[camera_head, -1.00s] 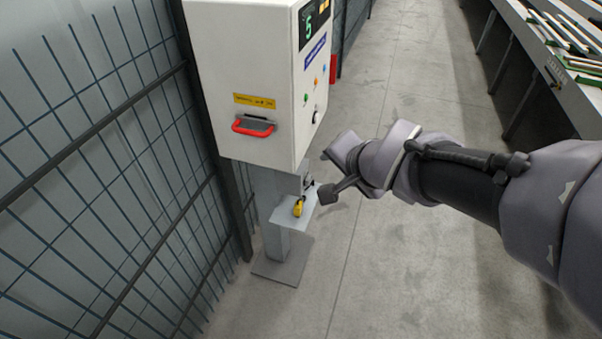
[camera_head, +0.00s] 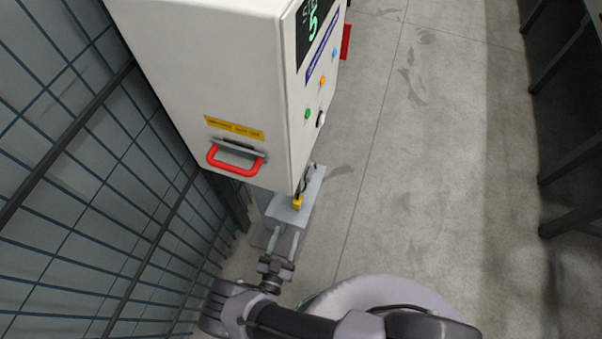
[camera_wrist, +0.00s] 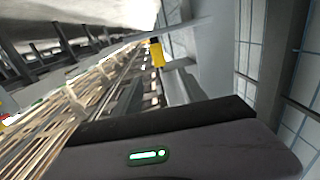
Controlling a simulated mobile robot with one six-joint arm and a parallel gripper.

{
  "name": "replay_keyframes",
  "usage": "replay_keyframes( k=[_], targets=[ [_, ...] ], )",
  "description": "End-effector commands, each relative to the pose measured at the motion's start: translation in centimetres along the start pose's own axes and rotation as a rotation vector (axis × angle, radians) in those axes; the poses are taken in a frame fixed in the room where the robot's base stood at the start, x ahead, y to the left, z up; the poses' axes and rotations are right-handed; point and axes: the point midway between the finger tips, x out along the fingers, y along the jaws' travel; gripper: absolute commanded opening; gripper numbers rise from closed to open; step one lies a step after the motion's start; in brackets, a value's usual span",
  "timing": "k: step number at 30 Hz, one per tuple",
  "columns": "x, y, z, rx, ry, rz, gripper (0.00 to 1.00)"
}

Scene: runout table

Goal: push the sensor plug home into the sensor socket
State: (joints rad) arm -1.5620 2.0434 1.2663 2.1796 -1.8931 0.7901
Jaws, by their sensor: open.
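The sensor plug (camera_head: 297,202) is a small yellow piece on a grey shelf (camera_head: 285,212) below the white cabinet. In the wrist view the yellow plug (camera_wrist: 157,54) with a dark end shows near the top centre. A small dark part, maybe the sensor socket, lies just beyond the plug in the head view; I cannot tell how far the plug is in it. My gripper (camera_head: 284,236) is open and empty, its two fingers pointing at the shelf's near edge. It appears short of the plug, not touching it.
The white cabinet (camera_head: 215,85) with a red handle (camera_head: 236,162) overhangs the shelf. A wire mesh fence (camera_head: 75,190) runs along the left. The concrete floor to the right is clear, with dark table legs (camera_head: 570,150) at the far right.

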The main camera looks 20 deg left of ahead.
Motion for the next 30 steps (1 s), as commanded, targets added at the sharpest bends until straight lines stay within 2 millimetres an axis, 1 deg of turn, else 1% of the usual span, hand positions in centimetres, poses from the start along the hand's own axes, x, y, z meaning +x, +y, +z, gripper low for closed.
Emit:
replay_keyframes(
  k=[2, 5, 6, 9, 12, 15, 18, 24, 27, 30],
  targets=[
    [0.6, 0.5, 0.2, -0.014, 0.015, -0.004, 0.49],
    [3.4, 0.6, 0.3, -0.015, 0.015, 0.002, 0.49],
    [4.7, 0.7, 0.3, -0.014, 0.015, 0.004, 0.49],
    [7.7, 0.6, 0.3, -0.014, 0.014, 0.003, 0.49],
    [10.0, 0.6, 0.3, -0.014, 0.013, 0.000, 0.49],
    [11.4, 0.4, 0.1, -0.015, 0.013, -0.002, 0.49],
    [12.3, 0.4, 0.1, -0.015, 0.013, -0.003, 0.49],
    [16.2, 0.2, 0.0, -0.014, 0.013, -0.001, 0.49],
    [17.1, 0.1, -0.2, -0.014, 0.012, -0.003, 0.49],
    [17.2, 0.1, -0.4, -0.015, 0.012, -0.006, 0.49]
  ],
)
